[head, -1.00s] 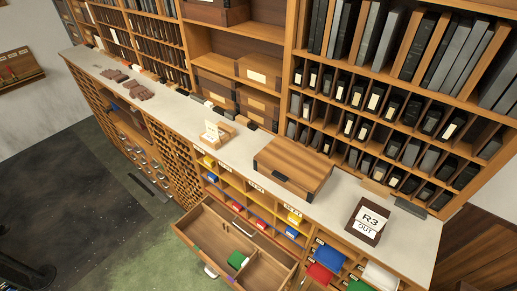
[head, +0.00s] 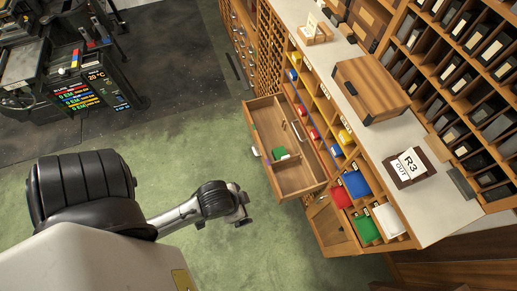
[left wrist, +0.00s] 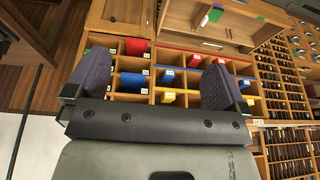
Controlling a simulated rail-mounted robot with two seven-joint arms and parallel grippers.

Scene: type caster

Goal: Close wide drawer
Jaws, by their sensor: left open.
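The wide drawer (head: 262,165) is pulled out of the wooden cabinet in the head view, with a green block (head: 280,153) inside and a handle on its front. It also shows upside down at the top of the left wrist view (left wrist: 180,35). My left gripper (head: 241,212) is below and left of the drawer in the head view, apart from it over the green floor. In the left wrist view its two dark pads (left wrist: 157,65) stand wide apart with nothing between them. My right gripper is in no view.
A second, smaller wooden front (head: 328,228) juts out below the wide drawer. Cubbies with red, blue, green and white items (head: 360,185) line the cabinet. Green floor lies clear beside the drawer.

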